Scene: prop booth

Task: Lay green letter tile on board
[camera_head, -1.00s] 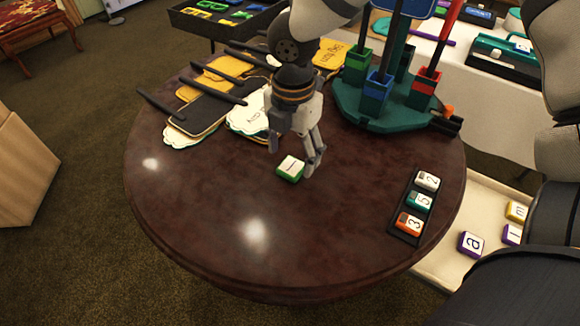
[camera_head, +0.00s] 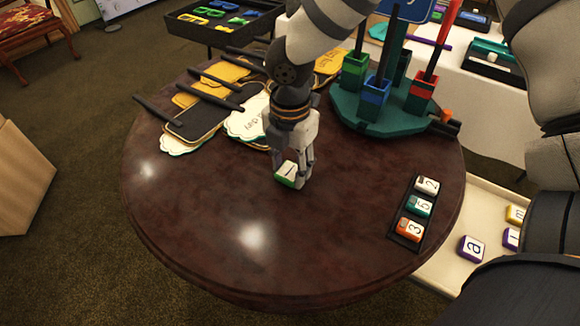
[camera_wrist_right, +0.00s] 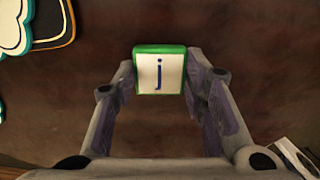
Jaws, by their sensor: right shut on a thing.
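The green letter tile (camera_head: 285,175) has a green body and a white face. In the right wrist view the tile (camera_wrist_right: 159,73) shows a blue "j". My right gripper (camera_head: 294,170) is shut on it, a finger on either side, as the right wrist view (camera_wrist_right: 160,80) shows. The tile is at or just above the round dark table (camera_head: 200,235); I cannot tell whether it touches. A cream board (camera_head: 437,272) with letter tiles "a" (camera_head: 472,249) and others lies right of the table, partly hidden by dark parts in front. My left gripper is not in view.
A black rack (camera_head: 404,240) with numbered tiles lies at the table's right edge. Paddle signs (camera_head: 205,120) lie at the back left. A green stand (camera_head: 380,120) with coloured holders and upright rods stands at the back right. The table's front and left are clear.

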